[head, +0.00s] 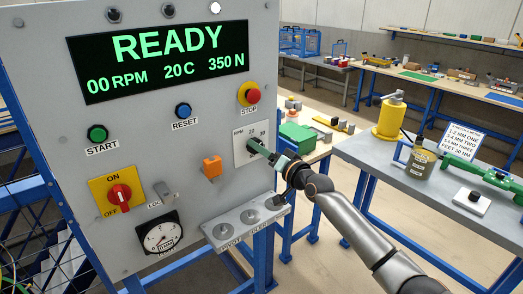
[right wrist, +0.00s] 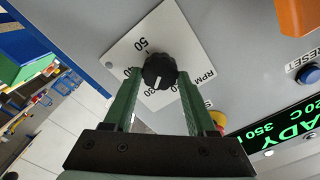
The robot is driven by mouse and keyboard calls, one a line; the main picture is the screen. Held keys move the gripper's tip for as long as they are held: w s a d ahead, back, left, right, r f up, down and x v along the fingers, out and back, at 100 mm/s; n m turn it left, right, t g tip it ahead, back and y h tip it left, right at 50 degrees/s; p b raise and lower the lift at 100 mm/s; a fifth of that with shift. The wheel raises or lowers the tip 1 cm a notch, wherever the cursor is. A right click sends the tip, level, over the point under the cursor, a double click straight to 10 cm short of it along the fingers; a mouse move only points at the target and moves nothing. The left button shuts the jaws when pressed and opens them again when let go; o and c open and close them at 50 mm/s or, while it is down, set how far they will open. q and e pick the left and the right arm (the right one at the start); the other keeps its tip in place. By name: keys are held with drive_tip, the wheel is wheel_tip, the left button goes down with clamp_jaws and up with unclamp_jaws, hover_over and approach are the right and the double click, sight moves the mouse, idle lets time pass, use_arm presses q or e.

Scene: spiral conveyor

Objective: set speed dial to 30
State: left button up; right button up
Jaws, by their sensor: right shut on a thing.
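The speed dial is a black ribbed knob (right wrist: 159,66) on a white plate (head: 240,147) marked RPM, with numbers around it. In the right wrist view the plate appears turned, with 50 at upper left and other numbers partly hidden below the knob. A white pointer line on the knob points down in that view, toward the partly covered numbers; I cannot tell its exact setting. My right gripper (head: 264,152) has its green fingers on both sides of the knob and is shut on it. In the head view the fingers hide the knob. My left gripper is out of view.
The display (head: 160,62) reads READY, 00 RPM, 20 C, 350 N. A red STOP button (head: 252,94) sits above the dial, an orange switch (head: 212,166) to its left, and a metal shelf (head: 247,220) below. A grey workbench (head: 400,172) stands to the right.

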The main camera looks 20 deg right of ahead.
drive_tip(key=shift+f+m, duration=0.1)
drive_tip(key=shift+m, duration=0.3)
drive_tip(key=o, duration=1.4)
drive_tip(key=v, duration=1.2)
drive_tip(key=shift+s+d, duration=0.1)
drive_tip(key=shift+s, duration=0.15)
